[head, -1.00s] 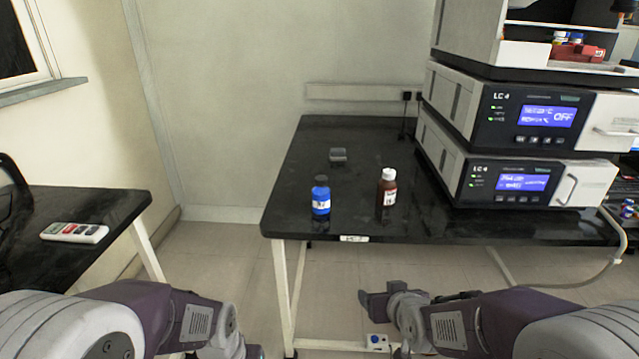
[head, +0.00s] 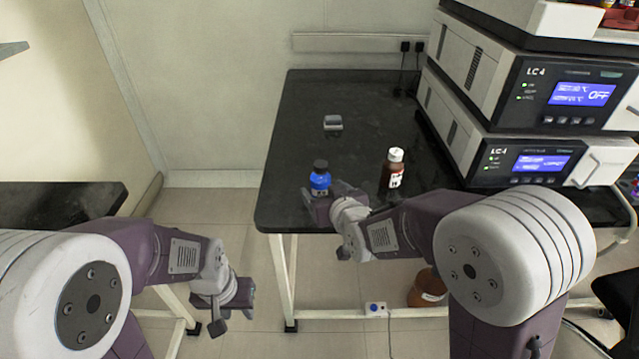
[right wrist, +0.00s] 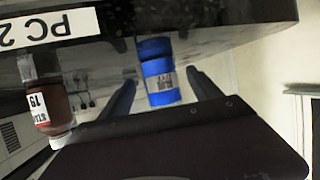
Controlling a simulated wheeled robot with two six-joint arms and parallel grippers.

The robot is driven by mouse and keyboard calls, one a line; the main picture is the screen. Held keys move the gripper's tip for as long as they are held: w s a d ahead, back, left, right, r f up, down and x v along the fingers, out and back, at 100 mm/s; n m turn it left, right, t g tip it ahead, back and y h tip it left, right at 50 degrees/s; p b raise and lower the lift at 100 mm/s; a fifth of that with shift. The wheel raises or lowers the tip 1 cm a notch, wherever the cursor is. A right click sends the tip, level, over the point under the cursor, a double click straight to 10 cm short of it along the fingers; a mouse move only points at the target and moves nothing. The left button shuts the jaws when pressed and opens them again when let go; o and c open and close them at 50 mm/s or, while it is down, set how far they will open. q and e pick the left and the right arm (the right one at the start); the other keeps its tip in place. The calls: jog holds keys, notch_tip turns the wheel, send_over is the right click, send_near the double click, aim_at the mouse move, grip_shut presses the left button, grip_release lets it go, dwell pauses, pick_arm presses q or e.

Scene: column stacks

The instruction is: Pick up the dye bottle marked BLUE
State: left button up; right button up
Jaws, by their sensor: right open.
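The blue bottle (head: 320,181) with a dark cap stands on the black table near its front left edge. My right gripper (head: 325,199) is open at the front side of this bottle, low by the table edge. In the right wrist view the blue bottle (right wrist: 161,88) shows between the two open fingers, with its pale label in sight. Its lettering is too small to read. My left gripper (head: 222,303) hangs low over the floor, left of the table, away from the bottle. Its jaw opening cannot be made out.
A brown bottle with a white cap (head: 393,170) stands right of the blue one, close to my right arm. A small grey object (head: 333,122) lies further back. Stacked LC 4 instruments (head: 520,150) fill the table's right side.

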aim_at(318, 183)
jog(key=b+x, duration=0.1)
jog(key=x, duration=0.4)
jog(key=shift+w+a+r, duration=0.15)
jog(key=shift+r, duration=0.1)
jog(key=shift+c, duration=0.3)
grip_shut()
